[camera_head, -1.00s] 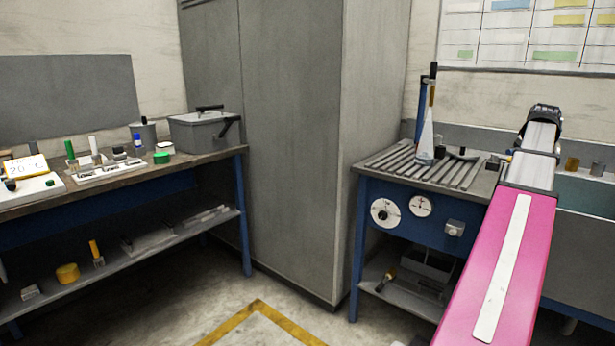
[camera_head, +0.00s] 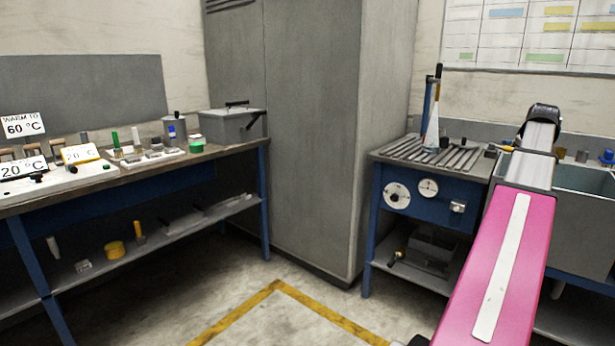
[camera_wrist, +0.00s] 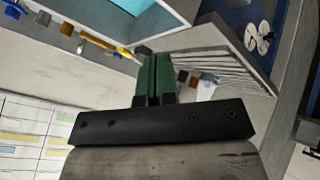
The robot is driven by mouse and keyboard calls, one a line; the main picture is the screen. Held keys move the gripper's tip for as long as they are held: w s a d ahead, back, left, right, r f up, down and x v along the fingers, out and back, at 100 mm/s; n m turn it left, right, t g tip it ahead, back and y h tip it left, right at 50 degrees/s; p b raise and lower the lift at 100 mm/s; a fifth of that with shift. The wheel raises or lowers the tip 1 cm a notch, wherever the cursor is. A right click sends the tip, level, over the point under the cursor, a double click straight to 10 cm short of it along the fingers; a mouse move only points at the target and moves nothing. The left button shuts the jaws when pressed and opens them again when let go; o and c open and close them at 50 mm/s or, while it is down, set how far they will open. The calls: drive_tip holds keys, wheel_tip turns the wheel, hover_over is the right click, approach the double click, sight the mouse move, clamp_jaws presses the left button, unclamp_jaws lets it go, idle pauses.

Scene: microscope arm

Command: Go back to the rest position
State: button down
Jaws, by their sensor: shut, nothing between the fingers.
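My gripper shows in the wrist view (camera_wrist: 154,75), with its two green fingers pressed together and nothing between them. In the head view my pink arm reaches forward on the right side, and the fingers are hidden behind its far end. The slatted bench (camera_head: 440,153) lies beyond and to the left of the arm. In the wrist view the gripper appears against this bench and the sink, apart from any object.
A long bench (camera_head: 115,175) on the left holds signs, vials and a grey box (camera_head: 232,125). A tall grey cabinet (camera_head: 312,130) fills the middle. A flask (camera_head: 432,130) stands on the slatted bench, and a sink (camera_head: 575,178) is at right. The floor in front is clear.

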drive_tip(key=w+a+f+g+y, duration=0.1)
drive_tip(key=w+a+f+y, duration=0.15)
drive_tip(key=a+f, duration=1.2)
drive_tip(key=w+a+f+g+y, duration=0.1)
drive_tip(key=w+a+f+g, duration=0.15)
drive_tip(key=a+f, duration=1.2)
drive_tip(key=s+a+f+g, duration=0.1)
drive_tip(key=s+a+f, duration=0.4)
drive_tip(key=a, duration=0.5)
drive_tip(key=s+a+f+m+g, duration=0.1)
drive_tip(key=s+a+f, duration=0.3)
drive_tip(key=a+f, duration=0.4)
drive_tip(key=s+a+f+g, duration=0.1)
drive_tip(key=s+a+f, duration=0.4)
drive_tip(key=a, duration=0.8)
drive_tip(key=shift+s+f+m+y, duration=0.35)
drive_tip(key=shift+f+m+y, duration=0.1)
drive_tip(key=shift+f, duration=0.2)
